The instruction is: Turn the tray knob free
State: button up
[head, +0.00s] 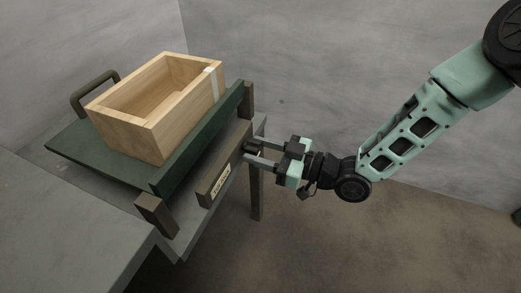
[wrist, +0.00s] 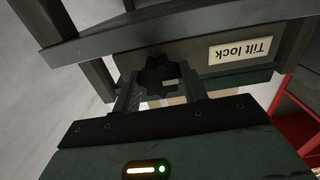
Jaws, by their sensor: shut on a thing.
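The tray knob (wrist: 160,75) is black and lobed, on a dark bar beside a white label reading "Tilt lock" (wrist: 240,50), upside down in the wrist view. My gripper (wrist: 160,90) has one finger on each side of the knob and is shut on it. In the head view my gripper (head: 252,154) reaches the front bar from the right, level. There the knob is largely hidden by the fingers. The green tray (head: 80,150) stands tilted above the bar and bears an open, empty wooden crate (head: 135,133).
A dark handle (head: 94,88) stands at the tray's far left edge. A grey table (head: 60,230) fills the lower left. Brown posts (head: 257,190) stand close to my gripper. The floor (head: 390,245) below my arm is clear. A red object (wrist: 296,125) shows at the wrist view's right edge.

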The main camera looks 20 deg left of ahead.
jog(key=shift+f, duration=0.1)
jog(key=o, duration=0.9)
jog(key=shift+o, duration=0.2)
jog(key=shift+d, duration=0.15)
jog(key=s+d+p, duration=0.1)
jog(key=d+p, duration=0.1)
jog(key=d, duration=1.5)
jog(key=shift+s, duration=0.15)
